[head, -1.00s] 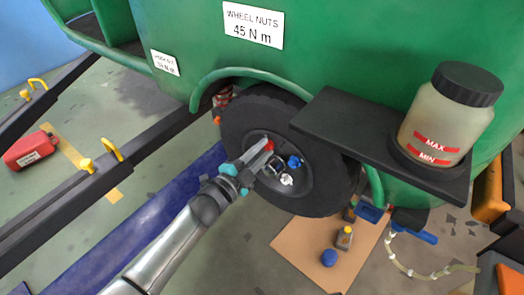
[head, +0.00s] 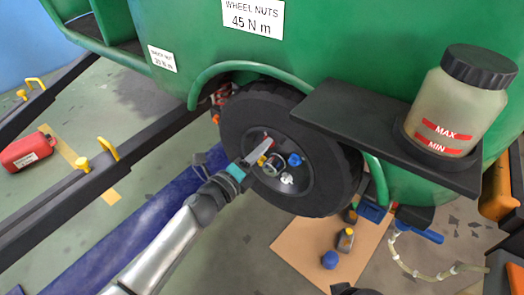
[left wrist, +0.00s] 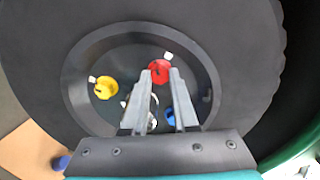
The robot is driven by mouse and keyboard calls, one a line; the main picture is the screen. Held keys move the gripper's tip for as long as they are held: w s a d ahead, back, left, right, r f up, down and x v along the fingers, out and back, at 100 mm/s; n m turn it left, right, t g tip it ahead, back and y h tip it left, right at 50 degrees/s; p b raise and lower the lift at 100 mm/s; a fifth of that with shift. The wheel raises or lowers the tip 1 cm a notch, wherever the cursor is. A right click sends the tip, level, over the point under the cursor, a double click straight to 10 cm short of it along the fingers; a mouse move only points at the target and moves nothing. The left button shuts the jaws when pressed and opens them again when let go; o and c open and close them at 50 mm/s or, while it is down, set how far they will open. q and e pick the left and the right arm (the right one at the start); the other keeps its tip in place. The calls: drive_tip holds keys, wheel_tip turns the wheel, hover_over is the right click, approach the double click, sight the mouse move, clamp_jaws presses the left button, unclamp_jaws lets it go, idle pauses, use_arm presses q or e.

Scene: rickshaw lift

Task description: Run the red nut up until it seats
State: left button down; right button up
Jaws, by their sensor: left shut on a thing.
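The red nut (left wrist: 159,71) sits at the top of the wheel's hub in the left wrist view, with a small pale tab beside it. My left gripper (left wrist: 160,73) has its fingertips on either side of it, shut on it. In the head view my left gripper (head: 267,142) reaches the hub from the lower left and mostly hides the red nut. The wheel (head: 325,180) is black with a dark grey hub. I cannot tell whether the nut touches the hub face.
Other hub nuts are yellow (left wrist: 106,89), blue (head: 294,160) and white (head: 287,179). A black shelf (head: 355,128) with a fluid jar (head: 455,105) juts out at the right. Bottles stand on a cardboard sheet (head: 300,250) below. A dark shape at the bottom edge may be my right arm.

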use_arm(q)
drive_tip(key=shift+a+f+m+b, duration=0.1)
drive_tip(key=shift+f+m+b, duration=0.05)
drive_tip(key=shift+m, duration=0.5)
drive_tip(key=shift+f+m+b, duration=0.1)
drive_tip(key=shift+m+b, duration=0.05)
drive_tip(key=shift+m, duration=0.5)
use_arm(e)
drive_tip(key=shift+w+r, duration=0.2)
drive_tip(key=shift+r, duration=0.75)
use_arm(q)
drive_tip(key=c, duration=0.9)
unclamp_jaws()
drive_tip(key=shift+s, duration=0.1)
drive_tip(key=shift+o, duration=1.1)
drive_tip(key=shift+r, duration=0.15)
drive_tip(key=p+v, duration=0.2)
drive_tip(key=v, duration=1.3)
use_arm(e)
drive_tip(key=shift+g, duration=0.3)
drive_tip(key=f, duration=0.1)
drive_tip(key=s+f, duration=0.1)
drive_tip(key=f, duration=0.3)
drive_tip(key=shift+s, duration=0.35)
use_arm(q)
drive_tip(key=shift+s+a, duration=0.1)
use_arm(e)
drive_tip(key=shift+w, duration=0.1)
